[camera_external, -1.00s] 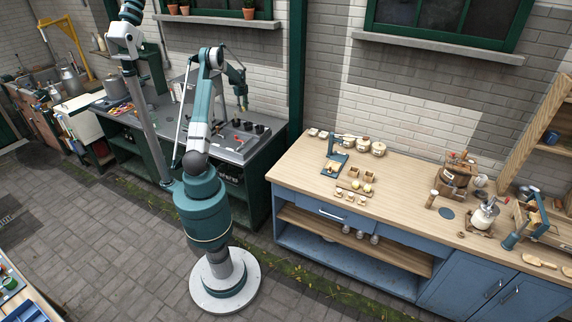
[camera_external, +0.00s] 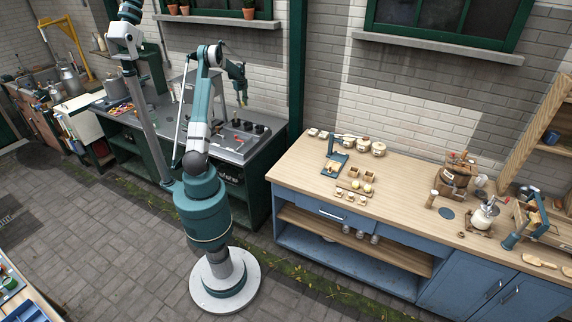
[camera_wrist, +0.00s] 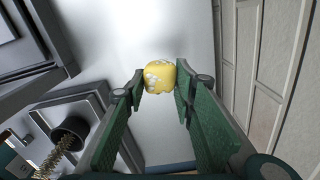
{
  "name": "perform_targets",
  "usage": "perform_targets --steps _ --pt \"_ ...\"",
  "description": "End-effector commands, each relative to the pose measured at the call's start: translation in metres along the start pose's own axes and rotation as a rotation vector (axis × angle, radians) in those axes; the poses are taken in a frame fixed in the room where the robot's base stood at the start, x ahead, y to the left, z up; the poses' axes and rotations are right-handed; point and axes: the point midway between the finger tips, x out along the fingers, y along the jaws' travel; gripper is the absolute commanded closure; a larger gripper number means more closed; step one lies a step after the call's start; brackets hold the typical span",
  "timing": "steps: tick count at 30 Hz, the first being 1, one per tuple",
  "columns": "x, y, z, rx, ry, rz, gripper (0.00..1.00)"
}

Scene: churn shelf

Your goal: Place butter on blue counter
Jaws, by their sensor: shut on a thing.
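A yellow lump of butter with white flecks (camera_wrist: 160,76) shows between my fingertips in the wrist view. My gripper (camera_external: 243,101) is shut on it; the green fingers (camera_wrist: 158,84) press it from both sides. In the external view my gripper hangs over the right part of the grey-topped green bench, and the butter is too small to make out clearly. The blue counter (camera_external: 408,192), with a pale wooden top and blue front, stands to the right, well apart from my gripper.
The green bench (camera_external: 232,150) has several dark knobs (camera_external: 250,127) below my gripper. The blue counter holds a blue stand (camera_external: 333,160), small pots (camera_external: 362,147), a wooden churn (camera_external: 455,178) and a glass jar (camera_external: 485,214). Paved floor lies between bench and counter.

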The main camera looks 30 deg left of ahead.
Motion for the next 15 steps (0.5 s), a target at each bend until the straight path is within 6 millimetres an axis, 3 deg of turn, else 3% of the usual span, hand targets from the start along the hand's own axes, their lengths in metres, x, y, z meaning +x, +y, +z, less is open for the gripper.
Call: perform_targets --steps 8,15 --pt "0.000 -0.001 -0.002 -0.005 0.000 0.000 0.87" --pt "-0.003 -0.006 -0.021 -0.067 0.000 0.000 0.87"
